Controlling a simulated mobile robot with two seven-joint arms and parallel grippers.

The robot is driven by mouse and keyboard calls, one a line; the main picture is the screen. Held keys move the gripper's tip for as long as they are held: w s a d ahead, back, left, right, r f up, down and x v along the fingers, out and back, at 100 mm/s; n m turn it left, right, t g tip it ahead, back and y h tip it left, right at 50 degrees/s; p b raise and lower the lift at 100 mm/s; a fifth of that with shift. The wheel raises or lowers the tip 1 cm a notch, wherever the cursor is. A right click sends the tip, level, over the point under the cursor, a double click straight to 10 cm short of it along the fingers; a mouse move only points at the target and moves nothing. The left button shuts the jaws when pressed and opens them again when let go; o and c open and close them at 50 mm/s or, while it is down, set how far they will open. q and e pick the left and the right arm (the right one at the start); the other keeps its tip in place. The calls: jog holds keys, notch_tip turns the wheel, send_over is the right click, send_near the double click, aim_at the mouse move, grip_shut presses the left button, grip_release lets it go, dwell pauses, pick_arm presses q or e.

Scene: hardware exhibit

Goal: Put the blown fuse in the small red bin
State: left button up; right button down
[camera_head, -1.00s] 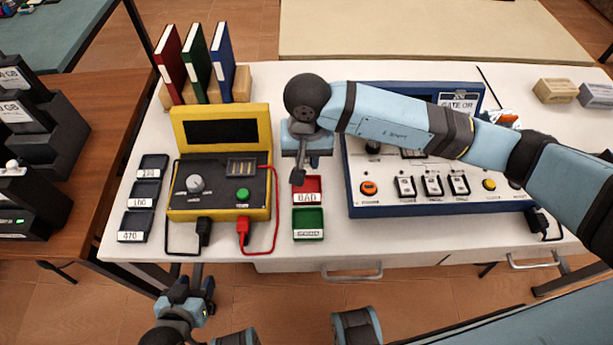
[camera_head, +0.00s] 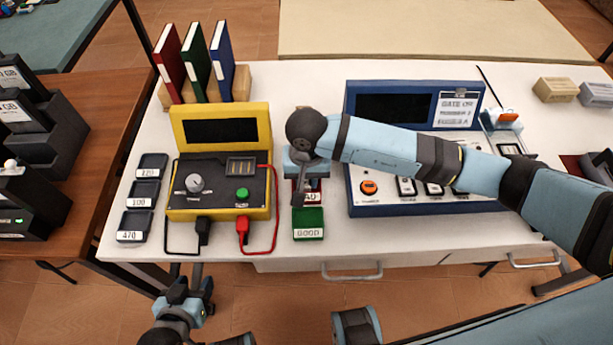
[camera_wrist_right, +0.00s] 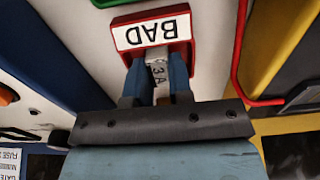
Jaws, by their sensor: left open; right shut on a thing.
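The small red bin (camera_head: 313,184), labelled BAD, stands on the white bench and is partly covered by my right gripper in the head view. In the right wrist view the red bin (camera_wrist_right: 187,22) lies at the fingertips. My right gripper (camera_wrist_right: 158,68) is shut on a small pale fuse (camera_wrist_right: 158,73) whose visible marking looks like "3 A". The fuse is over or inside the bin's opening; I cannot tell whether it touches the floor of the bin. My left gripper (camera_head: 185,272) is open and empty in front of the bench edge.
A green bin (camera_head: 308,219) labelled GOOD stands just in front of the red one. A yellow tester (camera_head: 180,205) with a red lead is to the left, and a blue-framed panel (camera_head: 352,190) to the right. Several dark trays (camera_head: 136,221) line the bench's left side.

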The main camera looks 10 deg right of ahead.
jog(key=c, duration=1.3)
grip_release()
jog(key=shift+r+p, duration=0.15)
jog(key=shift+p, duration=0.25)
notch_tip(320, 180, up, 12)
